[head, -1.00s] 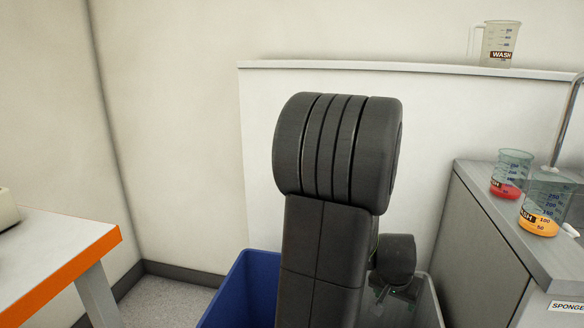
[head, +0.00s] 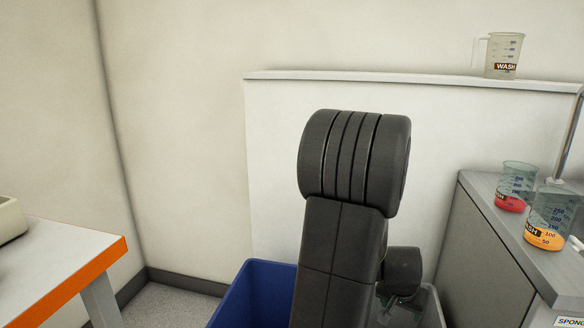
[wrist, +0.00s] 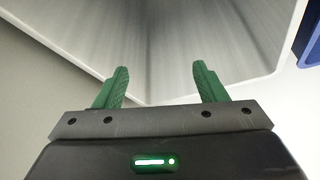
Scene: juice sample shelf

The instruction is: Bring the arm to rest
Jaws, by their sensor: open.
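My gripper (wrist: 160,80) shows in the wrist view with its two green fingers spread apart and nothing between them. A pale grey, streaked surface with a light rim lies beyond the fingertips; I cannot tell how far away it is. In the head view my dark arm (head: 345,220) stands folded in the middle, its upper joint raised in front of the wall. The gripper's fingers cannot be made out in the head view.
A blue bin (head: 255,292) and a grey bin (head: 432,308) stand behind my arm. At right, a grey counter (head: 480,220) holds beakers with red (head: 515,187) and orange (head: 548,220) contents. A WASH jug (head: 504,56) stands on the ledge. An orange-edged table (head: 70,262) is at left.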

